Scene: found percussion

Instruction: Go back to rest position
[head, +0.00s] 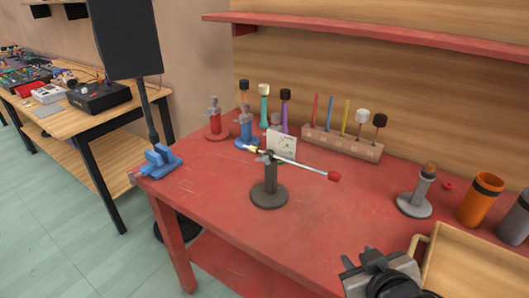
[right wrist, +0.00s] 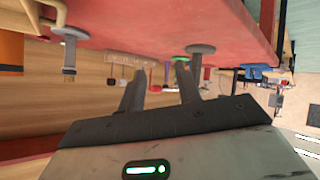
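My right gripper (head: 362,268) shows at the bottom of the head view, dark grey, beside the wooden tray and over the table's front part. In the right wrist view its two fingers (right wrist: 160,78) stand apart with nothing held between them. My left gripper is in neither view. A red-headed mallet (head: 306,169) is held level in a dark grey stand (head: 268,187) on the red table (head: 330,220). The right wrist picture is upside down, with the table (right wrist: 140,22) at the top.
A wooden tray (head: 428,250), an orange cup (head: 479,200) and a grey stand (head: 415,203) are at the right. A wooden rack (head: 345,143) holds several sticks at the back. A blue vise (head: 158,160) sits at the left corner. The table's front middle is clear.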

